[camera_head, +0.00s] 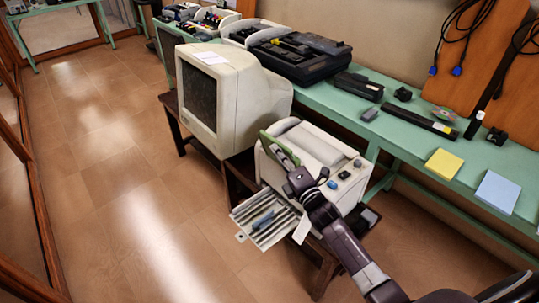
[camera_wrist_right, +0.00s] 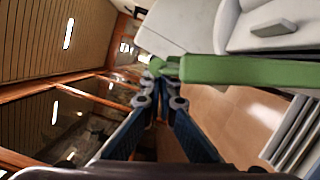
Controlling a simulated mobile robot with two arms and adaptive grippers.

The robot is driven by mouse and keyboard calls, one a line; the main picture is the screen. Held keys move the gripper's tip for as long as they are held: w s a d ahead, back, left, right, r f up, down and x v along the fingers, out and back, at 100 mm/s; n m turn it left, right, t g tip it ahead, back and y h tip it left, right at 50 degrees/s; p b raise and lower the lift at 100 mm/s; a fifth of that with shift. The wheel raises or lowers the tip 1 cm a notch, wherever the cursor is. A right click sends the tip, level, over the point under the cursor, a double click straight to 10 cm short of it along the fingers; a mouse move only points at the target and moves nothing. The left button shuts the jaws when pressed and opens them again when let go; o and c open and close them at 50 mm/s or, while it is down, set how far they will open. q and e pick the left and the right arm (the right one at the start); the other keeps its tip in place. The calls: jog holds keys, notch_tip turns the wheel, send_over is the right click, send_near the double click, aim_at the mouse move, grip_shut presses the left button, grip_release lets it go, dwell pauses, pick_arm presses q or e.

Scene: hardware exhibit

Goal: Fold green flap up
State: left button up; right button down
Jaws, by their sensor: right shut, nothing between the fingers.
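The green flap (camera_head: 277,146) is a long, narrow strip along the upper left edge of the white printer (camera_head: 318,145). It stands roughly edge-up there. In the right wrist view the green flap (camera_wrist_right: 245,70) runs to the right from the fingertips. My right gripper (camera_head: 287,163) is at the flap's near part, in front of the printer. In the wrist view the right gripper (camera_wrist_right: 160,72) has its fingers together and empty, with the tips at the flap's left end; I cannot tell whether they touch it. My left gripper is not in view.
A ribbed tray (camera_head: 250,226) with a blue piece on it sticks out low at the printer's front. A beige monitor (camera_head: 243,98) stands behind and left. A green bench (camera_head: 408,131) with devices and notepads runs along the wall. The floor at left is clear.

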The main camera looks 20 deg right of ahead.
jog(key=shift+w+d+r+m, duration=0.15)
jog(key=shift+d+r+m, duration=0.05)
jog(key=shift+d+m, duration=0.2)
jog(key=shift+w+d+r+m, duration=0.15)
jog(key=shift+d+m, duration=0.15)
jog(key=shift+d, duration=0.05)
jog(key=shift+w+d+r, duration=0.1)
jog(key=shift+w+d, duration=0.05)
jog(key=shift+d, duration=0.25)
jog(key=shift+w+d+r, duration=0.1)
jog(key=shift+w+d, duration=0.05)
jog(key=shift+d, duration=0.25)
